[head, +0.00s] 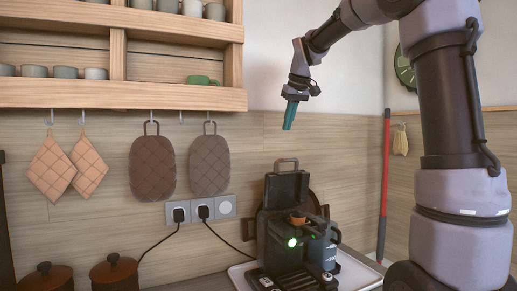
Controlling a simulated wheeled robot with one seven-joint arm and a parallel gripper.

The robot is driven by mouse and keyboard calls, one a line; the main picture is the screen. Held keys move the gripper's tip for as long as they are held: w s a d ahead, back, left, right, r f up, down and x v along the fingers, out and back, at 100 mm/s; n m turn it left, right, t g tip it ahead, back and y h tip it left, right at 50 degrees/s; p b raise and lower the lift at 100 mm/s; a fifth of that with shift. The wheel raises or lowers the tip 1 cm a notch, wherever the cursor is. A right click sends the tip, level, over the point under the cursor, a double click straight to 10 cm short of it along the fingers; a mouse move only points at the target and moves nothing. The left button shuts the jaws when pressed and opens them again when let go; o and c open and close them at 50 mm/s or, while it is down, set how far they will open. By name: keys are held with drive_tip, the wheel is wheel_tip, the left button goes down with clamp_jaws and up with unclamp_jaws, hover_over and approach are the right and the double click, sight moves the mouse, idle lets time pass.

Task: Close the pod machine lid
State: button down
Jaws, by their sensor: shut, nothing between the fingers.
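The pod machine (272,240) is dark and stands on a white tray on the counter, with a green light glowing on its front. Its lid (287,188) stands raised, with a handle loop at its top. An orange-brown piece shows in the opening below the lid. My gripper (289,124) has teal fingers that point down. It is shut and empty, and in the picture it is above the raised lid, apart from it.
The white tray (356,277) lies under the machine. Two lidded brown pots (114,271) stand at the lower left. Cables run from the wall sockets (203,210) towards the machine. A wooden shelf (170,96) with cups, pot holders on hooks and a red pole (384,185) are around it.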

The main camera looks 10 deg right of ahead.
drive_tip(key=a+x, duration=0.1)
drive_tip(key=x, duration=0.9)
drive_tip(key=shift+s+d+f, duration=0.1)
drive_tip(key=shift+s+d, duration=0.2)
drive_tip(key=shift+s, duration=0.3)
drive_tip(key=shift+s+d+f, duration=0.1)
drive_tip(key=shift+s+d, duration=0.2)
drive_tip(key=shift+s, duration=0.3)
drive_tip(key=shift+s+d+f, duration=0.1)
drive_tip(key=shift+s+d, duration=0.15)
drive_tip(key=shift+s, duration=0.35)
drive_tip(key=shift+s, duration=0.1)
